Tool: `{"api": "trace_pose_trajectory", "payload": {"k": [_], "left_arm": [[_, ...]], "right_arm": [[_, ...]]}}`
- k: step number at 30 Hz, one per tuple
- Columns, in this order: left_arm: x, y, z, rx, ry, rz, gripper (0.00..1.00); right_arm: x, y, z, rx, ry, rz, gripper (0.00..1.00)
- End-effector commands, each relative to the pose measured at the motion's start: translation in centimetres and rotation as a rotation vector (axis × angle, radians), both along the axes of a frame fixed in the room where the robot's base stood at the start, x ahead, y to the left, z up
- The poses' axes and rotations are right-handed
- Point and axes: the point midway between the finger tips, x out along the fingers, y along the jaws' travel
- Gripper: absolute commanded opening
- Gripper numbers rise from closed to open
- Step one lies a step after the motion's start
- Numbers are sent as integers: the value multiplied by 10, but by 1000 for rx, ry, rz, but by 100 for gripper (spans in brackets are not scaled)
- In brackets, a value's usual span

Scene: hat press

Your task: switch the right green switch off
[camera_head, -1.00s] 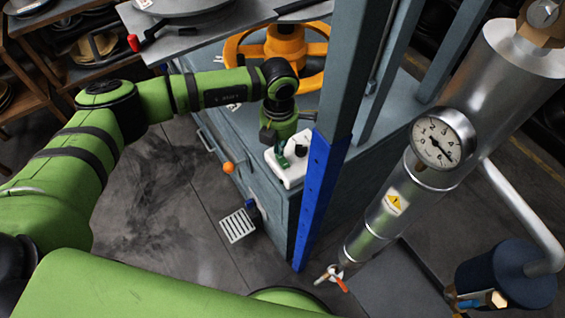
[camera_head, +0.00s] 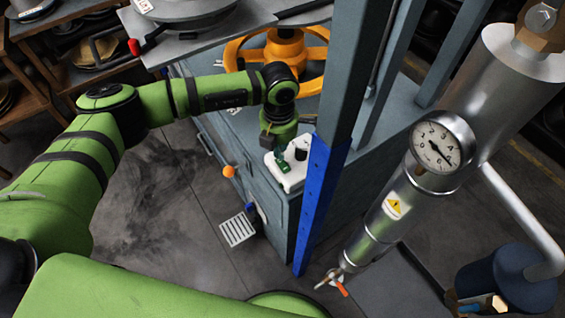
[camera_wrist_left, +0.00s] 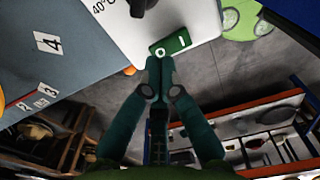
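A white control box (camera_head: 293,183) sits on the blue-grey cabinet, beside the blue upright. A black knob (camera_head: 300,154) shows on it. In the left wrist view, a green rocker switch (camera_wrist_left: 181,41) with a round mark and a bar mark sits near the edge of the white box. My left gripper (camera_wrist_left: 160,62) is shut and empty, its fingertips together right at the switch's left part; I cannot tell whether they touch it. In the head view the left gripper (camera_head: 281,162) points down over the box and partly hides it. Only one green switch is clear. My right gripper is not visible.
An orange handwheel (camera_head: 312,78) stands behind my left wrist. The blue upright (camera_head: 316,195) rises close right of the box. A metal pipe with a gauge (camera_head: 442,146) is farther right. An orange ball (camera_head: 229,171) sticks out at the cabinet front.

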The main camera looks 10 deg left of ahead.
Motion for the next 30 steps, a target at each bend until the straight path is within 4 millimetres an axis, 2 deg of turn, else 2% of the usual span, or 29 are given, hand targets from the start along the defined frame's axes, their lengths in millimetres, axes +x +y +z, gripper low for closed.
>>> {"api": "trace_pose_trajectory", "payload": {"k": [30], "left_arm": [[0, 0, -10, 0, 0, 0, 0]], "right_arm": [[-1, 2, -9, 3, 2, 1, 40]]}}
